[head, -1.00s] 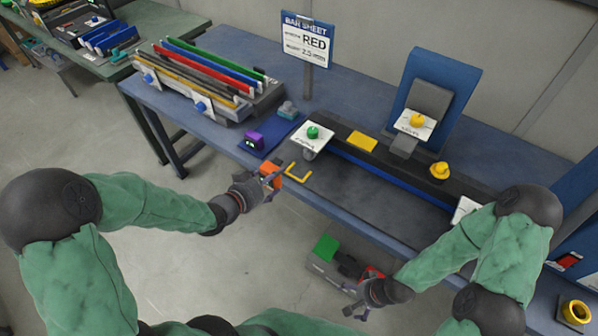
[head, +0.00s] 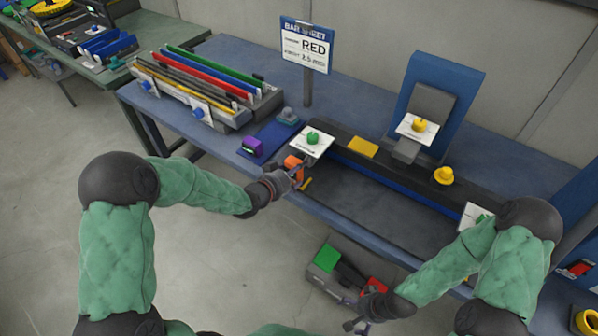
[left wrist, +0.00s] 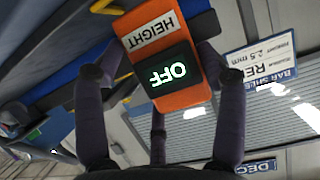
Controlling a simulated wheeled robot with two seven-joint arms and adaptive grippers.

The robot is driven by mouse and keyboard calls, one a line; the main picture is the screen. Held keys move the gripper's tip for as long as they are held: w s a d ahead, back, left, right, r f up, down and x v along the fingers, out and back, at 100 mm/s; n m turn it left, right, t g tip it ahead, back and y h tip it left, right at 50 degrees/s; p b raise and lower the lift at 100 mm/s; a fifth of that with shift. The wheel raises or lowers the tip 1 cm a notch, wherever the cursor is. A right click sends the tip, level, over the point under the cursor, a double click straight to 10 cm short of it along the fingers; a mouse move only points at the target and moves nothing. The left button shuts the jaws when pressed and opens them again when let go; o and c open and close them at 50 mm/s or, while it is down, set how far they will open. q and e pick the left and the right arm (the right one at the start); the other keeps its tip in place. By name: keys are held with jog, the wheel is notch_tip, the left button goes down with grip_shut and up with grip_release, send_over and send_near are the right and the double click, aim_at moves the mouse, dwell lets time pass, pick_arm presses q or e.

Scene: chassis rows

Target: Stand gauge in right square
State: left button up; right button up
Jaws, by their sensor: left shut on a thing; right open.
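The orange gauge (head: 293,163) is held by my left gripper (head: 295,175) at the table's front edge. In the left wrist view the gauge (left wrist: 180,98) sits between the fingers, with a HEIGHT label and a dark display reading OFF. A yellow marking (head: 306,184) shows beside the left gripper on the table's front part; the gripper hides most of it. Whether the gauge touches the table cannot be told. My right gripper (head: 358,312) is open and empty, low in front of the table.
A purple block with a dark face (head: 252,146) stands on a blue mat (head: 268,141) to the left. A white plate with a green knob (head: 312,139) is just behind the gauge. A rack of coloured bars (head: 205,112) is at back left. The dark tabletop (head: 370,205) right of the gauge is clear.

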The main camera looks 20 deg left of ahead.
aim_at(299, 171)
pick_arm(q)
jog(key=x, duration=0.1)
jog(key=b+x, duration=0.1)
jog(key=x, duration=0.1)
jog(key=shift+f, duration=0.4)
jog(key=shift+r, duration=0.15)
jog(key=shift+f+b, duration=0.3)
jog(key=o, duration=1.3)
jog(key=shift+s, duration=0.1)
